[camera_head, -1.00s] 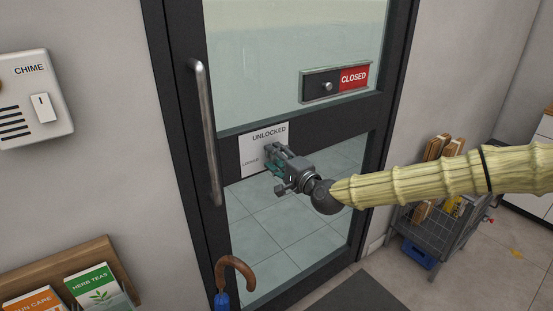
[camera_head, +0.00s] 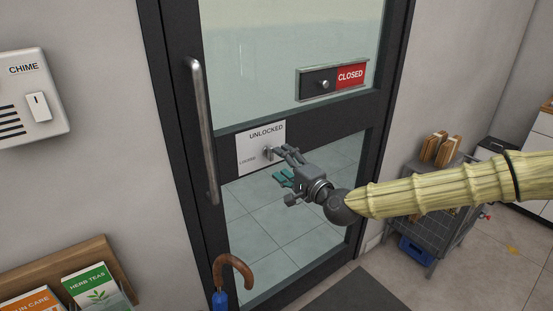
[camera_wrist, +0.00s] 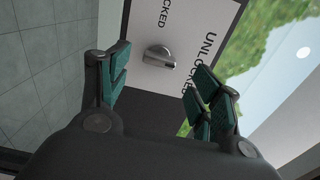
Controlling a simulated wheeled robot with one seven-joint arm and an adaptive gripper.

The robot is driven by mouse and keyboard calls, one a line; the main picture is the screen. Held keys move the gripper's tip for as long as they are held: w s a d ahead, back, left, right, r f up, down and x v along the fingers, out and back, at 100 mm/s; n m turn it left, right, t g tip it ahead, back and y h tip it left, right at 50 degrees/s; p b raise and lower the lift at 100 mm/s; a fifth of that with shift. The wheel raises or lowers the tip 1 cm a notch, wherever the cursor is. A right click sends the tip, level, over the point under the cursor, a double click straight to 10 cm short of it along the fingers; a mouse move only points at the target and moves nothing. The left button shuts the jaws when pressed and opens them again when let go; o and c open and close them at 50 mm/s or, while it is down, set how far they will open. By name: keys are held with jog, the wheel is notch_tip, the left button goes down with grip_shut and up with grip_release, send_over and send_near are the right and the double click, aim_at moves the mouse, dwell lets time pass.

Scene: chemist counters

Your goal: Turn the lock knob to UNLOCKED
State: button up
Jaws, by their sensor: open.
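The lock knob (camera_head: 268,153) is a small metal knob on a white plate (camera_head: 247,155) on the glass door. The plate reads UNLOCKED at its top and LOCKED, in small letters, at its left. In the wrist view the knob (camera_wrist: 158,57) lies lengthwise, roughly toward the UNLOCKED word at the right. My gripper (camera_head: 279,164) is open and empty, just in front of the plate and to the lower right of the knob. In the wrist view its teal-padded fingers (camera_wrist: 165,85) are spread, with the knob beyond them and apart from them.
A long vertical door handle (camera_head: 203,130) is left of the plate. A CLOSED slider sign (camera_head: 334,80) is above right. An umbrella with a wooden crook (camera_head: 236,264) stands below. A wire cart (camera_head: 430,215) is behind my arm. A chime box (camera_head: 30,95) is on the left wall.

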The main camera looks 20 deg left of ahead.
jog(key=v, duration=0.6)
jog(key=shift+s+d, duration=0.2)
jog(key=shift+d, duration=0.1)
jog(key=shift+f, duration=0.1)
jog(key=s+d+f+n+g+h, duration=0.1)
jog(key=s+d+f+g+h, duration=0.15)
jog(key=s+f, duration=0.65)
jog(key=s+d+f+n+g+h+p, duration=0.15)
jog(key=s+d+f, duration=0.3)
jog(key=f, duration=0.95)
jog(key=s+d+f+n+g+h, duration=0.1)
jog(key=s+d+f+g+h, duration=0.15)
jog(key=s+f, duration=0.65)
jog(key=s+d+f+n+g+h, duration=0.1)
jog(key=s+d+f, duration=0.3)
jog(key=d, duration=0.5)
jog(key=s+d+f+n+g+h, duration=0.1)
jog(key=s+d+f+g+h, duration=0.1)
jog(key=s+d, duration=0.6)
jog(key=s+d+f+n+g+h, duration=0.1)
jog(key=s+d+f+h, duration=0.3)
jog(key=d, duration=0.6)
jog(key=s+f+n, duration=0.1)
jog(key=s, duration=0.1)
jog(key=shift+s+f+h, duration=0.3)
jog(key=shift+f+h, duration=0.05)
